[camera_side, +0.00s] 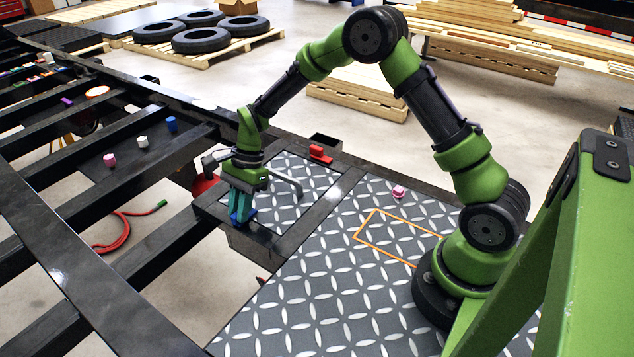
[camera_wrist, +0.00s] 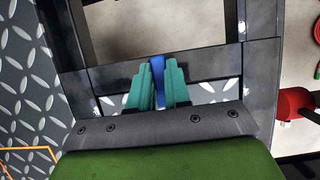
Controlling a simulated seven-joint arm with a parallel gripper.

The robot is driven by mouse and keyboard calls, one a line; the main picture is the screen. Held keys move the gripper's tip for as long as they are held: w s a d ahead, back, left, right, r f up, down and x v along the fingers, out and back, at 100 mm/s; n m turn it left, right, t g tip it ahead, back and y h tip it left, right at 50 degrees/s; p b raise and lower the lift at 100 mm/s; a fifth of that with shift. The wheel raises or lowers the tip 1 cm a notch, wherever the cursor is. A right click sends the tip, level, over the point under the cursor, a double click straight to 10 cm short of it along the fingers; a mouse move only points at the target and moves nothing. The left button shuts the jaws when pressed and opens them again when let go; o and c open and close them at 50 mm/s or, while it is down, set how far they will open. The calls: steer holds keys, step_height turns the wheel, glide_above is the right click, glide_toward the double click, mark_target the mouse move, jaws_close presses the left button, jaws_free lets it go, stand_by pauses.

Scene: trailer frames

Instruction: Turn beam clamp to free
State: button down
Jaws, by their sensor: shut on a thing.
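My gripper (camera_side: 241,212) points down at the near left corner of the tread-plate deck, over the black frame beam. Its teal fingers (camera_wrist: 162,72) are shut on a narrow upright blue part (camera_wrist: 158,88), which shows between them in the wrist view. The blue part (camera_side: 251,213) shows only as a small piece beside the fingers in the side view. Whether it belongs to the beam clamp, and how it is turned, I cannot tell. A red clamp-like piece (camera_side: 320,154) stands apart on the deck's far edge.
A bent grey bar (camera_side: 290,183) shows just right of my gripper. A red object (camera_side: 204,184) is close on the left and also shows in the wrist view (camera_wrist: 292,102). A pink block (camera_side: 398,192) lies on the deck near an orange outline (camera_side: 385,250). Open gaps separate the frame beams.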

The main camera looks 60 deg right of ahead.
steer(key=n+g, duration=0.1)
steer(key=n, duration=0.3)
steer(key=shift+w+f+n+g+h, duration=0.1)
steer(key=shift+n+g+h, duration=0.2)
steer(key=shift+g, duration=0.1)
steer(key=n+g+h, duration=0.1)
steer(key=n, duration=0.3)
steer(key=shift+w+n, duration=0.15)
steer(key=shift+n, duration=0.15)
steer(key=n, duration=0.2)
steer(key=n+g+h, duration=0.1)
steer(key=n, duration=0.1)
steer(key=shift+a+n, duration=0.2)
steer(key=shift+n, duration=0.1)
steer(key=shift+n+g+h, duration=0.3)
steer(key=shift+n+h, duration=0.7)
steer(key=shift+n, duration=1.1)
steer(key=c, duration=1.1)
jaws_free()
steer(key=shift+a, duration=0.1)
